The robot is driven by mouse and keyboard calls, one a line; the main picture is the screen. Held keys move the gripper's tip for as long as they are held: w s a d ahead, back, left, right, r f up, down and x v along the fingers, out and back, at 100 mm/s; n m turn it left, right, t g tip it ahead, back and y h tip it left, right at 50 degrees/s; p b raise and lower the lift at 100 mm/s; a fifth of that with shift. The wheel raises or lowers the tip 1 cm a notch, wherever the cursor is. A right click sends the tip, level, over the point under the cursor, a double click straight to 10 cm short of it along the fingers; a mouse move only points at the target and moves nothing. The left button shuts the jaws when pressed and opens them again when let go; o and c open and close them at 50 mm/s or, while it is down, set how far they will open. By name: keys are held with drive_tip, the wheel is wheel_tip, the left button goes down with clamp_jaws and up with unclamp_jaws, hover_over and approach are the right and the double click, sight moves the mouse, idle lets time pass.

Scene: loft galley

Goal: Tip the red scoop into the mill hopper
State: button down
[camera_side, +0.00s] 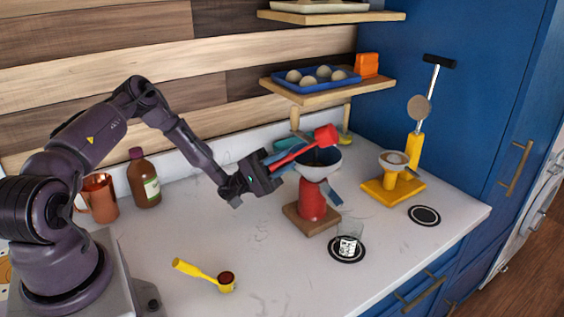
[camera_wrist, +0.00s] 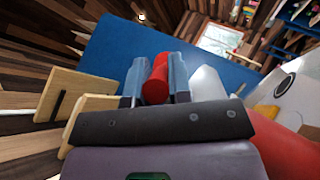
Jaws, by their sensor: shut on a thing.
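My gripper (camera_side: 285,161) is shut on the handle of the red scoop (camera_side: 325,137). In the wrist view the red handle (camera_wrist: 156,82) sits between the two blue-grey fingers (camera_wrist: 157,68). The scoop's bowl is above the far rim of the mill hopper (camera_side: 320,166), a white bowl on a red mill body (camera_side: 312,201) with a wooden base. The hopper's inside looks dark; I cannot tell its contents. I cannot tell how far the scoop is tilted or whether it holds anything. Part of the white hopper (camera_wrist: 207,84) shows beside the fingers in the wrist view.
A clear glass (camera_side: 348,239) stands on a black coaster before the mill. A yellow scoop (camera_side: 204,275) with dark contents lies at the front. A yellow stand (camera_side: 393,190) is to the right. A bottle (camera_side: 144,181) and copper mug (camera_side: 100,197) stand left. Shelves (camera_side: 328,88) hang above.

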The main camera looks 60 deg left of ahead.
drive_tip(key=shift+r, duration=3.55)
